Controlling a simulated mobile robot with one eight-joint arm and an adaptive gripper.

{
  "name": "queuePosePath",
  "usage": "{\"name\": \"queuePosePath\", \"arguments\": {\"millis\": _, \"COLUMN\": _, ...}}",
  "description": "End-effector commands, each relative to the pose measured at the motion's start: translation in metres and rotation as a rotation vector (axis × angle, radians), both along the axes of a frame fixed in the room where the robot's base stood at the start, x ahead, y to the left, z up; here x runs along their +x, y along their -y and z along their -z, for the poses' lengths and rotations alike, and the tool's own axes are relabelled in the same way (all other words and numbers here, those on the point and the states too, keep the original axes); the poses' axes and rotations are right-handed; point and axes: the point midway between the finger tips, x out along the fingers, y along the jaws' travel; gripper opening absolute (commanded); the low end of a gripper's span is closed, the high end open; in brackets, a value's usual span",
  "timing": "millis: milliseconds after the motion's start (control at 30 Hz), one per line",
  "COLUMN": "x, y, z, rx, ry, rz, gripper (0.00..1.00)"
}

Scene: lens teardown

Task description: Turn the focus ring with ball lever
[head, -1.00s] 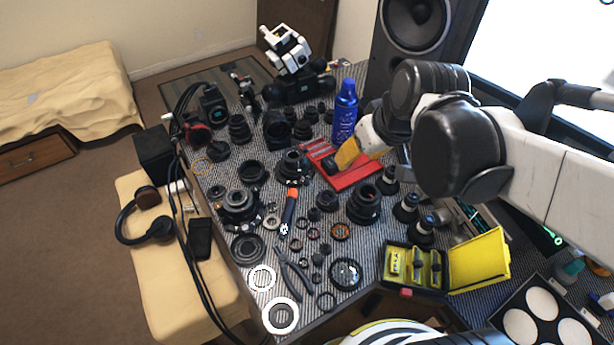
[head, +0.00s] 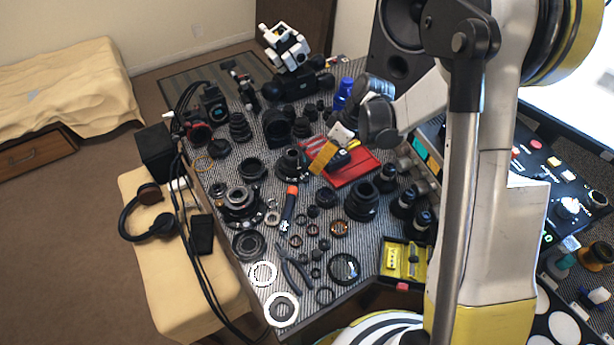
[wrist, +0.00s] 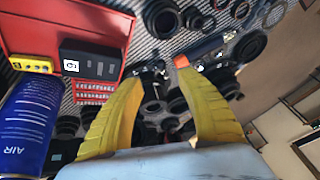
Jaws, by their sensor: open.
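A dark lens body (head: 291,165) stands on the striped mat near its middle, beside my gripper. I take it for the piece with the focus ring, but the ball lever is too small to make out. My gripper (head: 319,162) hangs just right of this lens, over the left edge of the red tray. Its yellow fingers (wrist: 160,82) are apart in the wrist view, with dark lens parts (wrist: 152,103) showing between and beyond them. Nothing is held. I cannot tell whether a finger touches the lens.
The red tray (head: 362,174) and blue spray can (head: 343,93) stand close to my gripper. An orange-tipped tool (head: 289,207) lies in front of the lens. Several other lenses and loose rings crowd the mat. The brown floor (head: 75,240) at left is open.

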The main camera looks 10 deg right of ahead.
Motion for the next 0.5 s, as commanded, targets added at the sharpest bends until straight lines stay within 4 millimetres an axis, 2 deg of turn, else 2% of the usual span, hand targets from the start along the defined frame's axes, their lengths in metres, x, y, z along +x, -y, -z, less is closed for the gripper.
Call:
{"name": "queuePosePath", "arguments": {"millis": 33, "x": 0.001, "y": -0.005, "z": 0.013, "rx": 0.0, "ry": 0.0, "rz": -0.001, "gripper": 0.45}}
{"name": "queuePosePath", "arguments": {"millis": 200, "x": 0.003, "y": -0.02, "z": 0.045, "rx": -0.001, "ry": 0.001, "rz": -0.001, "gripper": 0.45}}
{"name": "queuePosePath", "arguments": {"millis": 400, "x": 0.005, "y": -0.032, "z": 0.071, "rx": -0.001, "ry": 0.001, "rz": 0.0, "gripper": 0.45}}
{"name": "queuePosePath", "arguments": {"millis": 500, "x": 0.006, "y": -0.035, "z": 0.077, "rx": -0.001, "ry": 0.0, "rz": 0.001, "gripper": 0.45}}
